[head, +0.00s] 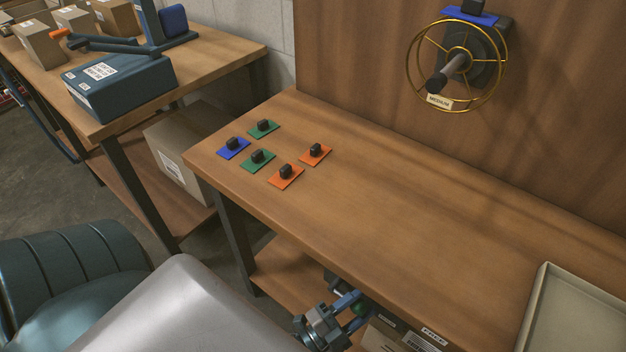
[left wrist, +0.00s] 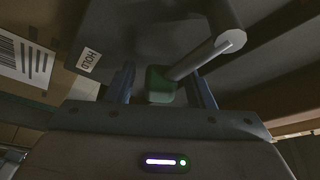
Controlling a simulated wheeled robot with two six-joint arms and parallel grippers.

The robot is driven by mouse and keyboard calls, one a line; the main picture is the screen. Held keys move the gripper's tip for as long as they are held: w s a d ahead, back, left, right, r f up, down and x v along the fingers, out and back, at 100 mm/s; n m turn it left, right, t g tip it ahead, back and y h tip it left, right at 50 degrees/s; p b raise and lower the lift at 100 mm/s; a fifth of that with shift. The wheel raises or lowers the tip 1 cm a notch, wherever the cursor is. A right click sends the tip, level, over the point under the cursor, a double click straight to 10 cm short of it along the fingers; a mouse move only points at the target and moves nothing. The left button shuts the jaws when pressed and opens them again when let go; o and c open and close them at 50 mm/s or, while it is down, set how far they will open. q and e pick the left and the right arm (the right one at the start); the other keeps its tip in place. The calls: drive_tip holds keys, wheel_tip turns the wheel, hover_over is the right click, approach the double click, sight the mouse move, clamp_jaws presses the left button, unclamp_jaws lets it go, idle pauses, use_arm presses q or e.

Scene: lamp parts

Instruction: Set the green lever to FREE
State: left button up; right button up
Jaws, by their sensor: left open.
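The green lever's knob (head: 359,308) shows under the table's front edge in the head view. In the left wrist view, the green knob (left wrist: 160,84) sits at the end of a grey rod that runs up and right to a round grey pivot. My left gripper (head: 347,300) is open under the table edge. In the left wrist view its two blue fingers (left wrist: 165,78) stand on either side of the knob; I cannot tell whether they touch it. My right gripper is out of view.
Cardboard boxes (head: 392,338) stand under the wooden table (head: 420,220), close to the gripper. Blue, green and orange plates with black knobs (head: 285,173) lie on the table. A yellow wheel marked MEDIUM (head: 457,65) is on the back panel. A tray (head: 580,315) is at right.

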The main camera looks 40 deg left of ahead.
sight(353, 311)
use_arm(q)
drive_tip(key=shift+f+m+g+h+b, duration=0.3)
drive_tip(key=shift+f+m+b, duration=0.15)
drive_tip(key=shift+m+b, duration=0.2)
drive_tip(key=m, duration=0.1)
drive_tip(key=f+m+g+b, duration=0.1)
drive_tip(key=f+m+b, duration=0.1)
drive_tip(key=m, duration=0.1)
drive_tip(key=shift+a+f+g, duration=0.2)
drive_tip(key=shift+a+g, duration=0.05)
drive_tip(key=shift+g, duration=0.05)
drive_tip(key=shift+a+f+m+g+b, duration=0.35)
drive_tip(key=shift+f+m+b, duration=0.3)
drive_tip(key=shift+m, duration=0.4)
drive_tip(key=b+v, duration=0.2)
drive_tip(key=v, duration=0.9)
drive_tip(key=a+f+n+g+y+p, duration=0.3)
drive_tip(key=f+n, duration=0.4)
drive_tip(key=f, duration=0.3)
drive_tip(key=a+f+n+g+y+p, duration=0.3)
drive_tip(key=a+f+n, duration=0.3)
drive_tip(key=f, duration=0.5)
drive_tip(key=shift+s+a+f+n+g+y+p, duration=0.25)
drive_tip(key=shift+a+n+g+y+p, duration=0.25)
drive_tip(key=shift+y, duration=0.4)
